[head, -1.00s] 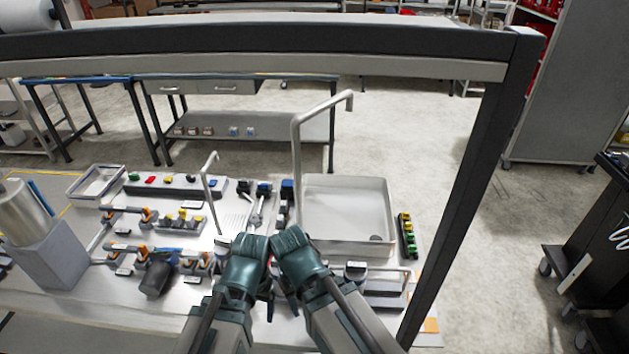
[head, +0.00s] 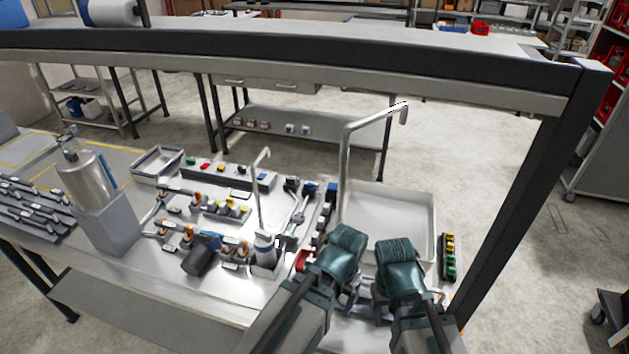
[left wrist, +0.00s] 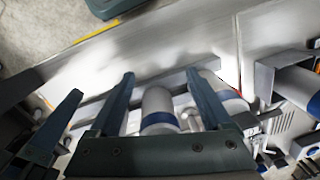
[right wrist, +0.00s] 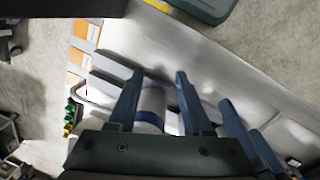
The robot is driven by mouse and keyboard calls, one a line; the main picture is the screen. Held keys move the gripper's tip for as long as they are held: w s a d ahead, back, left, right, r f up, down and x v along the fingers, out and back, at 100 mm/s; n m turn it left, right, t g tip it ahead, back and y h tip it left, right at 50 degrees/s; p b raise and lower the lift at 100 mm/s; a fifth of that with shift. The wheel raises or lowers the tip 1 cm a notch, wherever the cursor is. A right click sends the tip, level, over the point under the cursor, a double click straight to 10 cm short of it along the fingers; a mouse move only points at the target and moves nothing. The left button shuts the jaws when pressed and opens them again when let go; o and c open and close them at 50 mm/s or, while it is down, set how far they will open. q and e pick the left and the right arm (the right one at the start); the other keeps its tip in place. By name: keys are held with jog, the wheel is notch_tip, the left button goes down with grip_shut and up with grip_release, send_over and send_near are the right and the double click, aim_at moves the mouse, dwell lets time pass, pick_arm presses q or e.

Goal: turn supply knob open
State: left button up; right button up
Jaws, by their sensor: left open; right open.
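I cannot pick out for certain which part is the supply knob. My left gripper (head: 348,296) and right gripper (head: 380,303) are side by side over the bench's front, pointing down, their bodies hiding what lies below. In the left wrist view, the open left jaws (left wrist: 168,78) have a white cylinder with a blue band (left wrist: 157,108) between or beyond them. In the right wrist view, the open right jaws (right wrist: 158,76) have a similar cylinder (right wrist: 152,108) between or beyond them. I cannot tell contact. A red part (head: 302,260) shows left of the left gripper.
A pale sink-like tray (head: 433,215) lies behind the grippers, with a tall bent spout (head: 346,165) at its left. A bottle in a grey holder (head: 265,250) stands left. Coloured blocks (head: 448,255) are right of the tray. An overhead beam (head: 300,68) crosses the view.

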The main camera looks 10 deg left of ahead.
pick_arm(q)
jog(key=w+a+r+n+t+h+p, duration=0.1)
jog(key=w+a+r+n+p, duration=0.3)
jog(key=a+r+p, duration=0.45)
pick_arm(e)
notch_tip(320, 180, up, 8)
pick_arm(q)
jog(key=m+t+b, duration=0.1)
jog(key=t, duration=0.3)
send_near(309, 184)
jog(key=w+v, duration=0.1)
jog(key=v, duration=0.4)
jog(key=b+x, duration=0.8)
jog(key=x, duration=0.1)
jog(key=b+x, duration=0.4)
jog(key=b, duration=0.1)
jog(key=shift+s+f, duration=0.25)
jog(key=shift+f, duration=0.05)
pick_arm(e)
notch_tip(309, 184, down, 13)
jog(key=shift+f, duration=0.1)
pick_arm(q)
grip_shut()
